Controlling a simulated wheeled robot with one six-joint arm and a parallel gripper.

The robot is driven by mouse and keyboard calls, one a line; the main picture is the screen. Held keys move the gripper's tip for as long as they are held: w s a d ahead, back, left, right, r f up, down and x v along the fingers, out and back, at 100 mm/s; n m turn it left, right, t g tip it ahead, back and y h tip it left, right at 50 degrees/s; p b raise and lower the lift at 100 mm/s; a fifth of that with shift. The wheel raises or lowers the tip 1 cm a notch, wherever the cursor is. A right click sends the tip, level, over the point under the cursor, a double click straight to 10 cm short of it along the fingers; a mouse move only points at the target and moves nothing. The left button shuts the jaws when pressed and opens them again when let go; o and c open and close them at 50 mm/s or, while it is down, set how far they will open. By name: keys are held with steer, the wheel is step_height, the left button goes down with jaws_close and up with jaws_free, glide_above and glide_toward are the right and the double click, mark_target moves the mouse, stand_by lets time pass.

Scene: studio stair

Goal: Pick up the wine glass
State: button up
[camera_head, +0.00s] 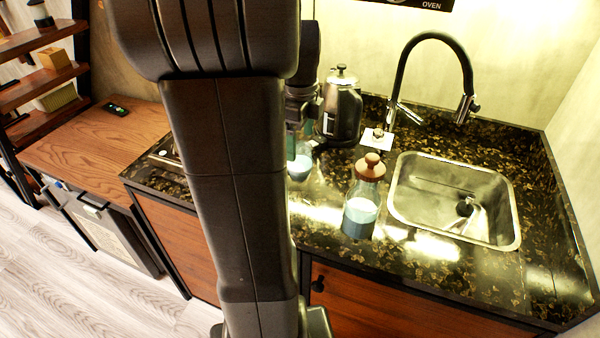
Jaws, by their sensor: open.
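No wine glass can be made out for certain. A glass vessel with pale blue contents (299,168) stands on the dark counter, partly hidden behind my arm; I cannot tell its full shape. My gripper (297,125) is only partly in view at the end of my wrist, just right of my forearm. It appears above or in front of that vessel, pointing down, and is open. Its fingertips are hard to make out, and I see nothing held.
A glass jar with a wooden stopper (361,207) stands left of the sink (405,213). A metal kettle (342,112) stands behind, near a black faucet (466,85). The wooden worktop (95,148) at left is mostly clear, with a small dark device (116,109).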

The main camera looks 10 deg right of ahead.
mark_target(299, 160)
steer(key=shift+a+f+p, duration=0.1)
steer(key=shift+f+p, duration=0.25)
steer(key=shift+f, duration=3.25)
steer(key=c, duration=1.3)
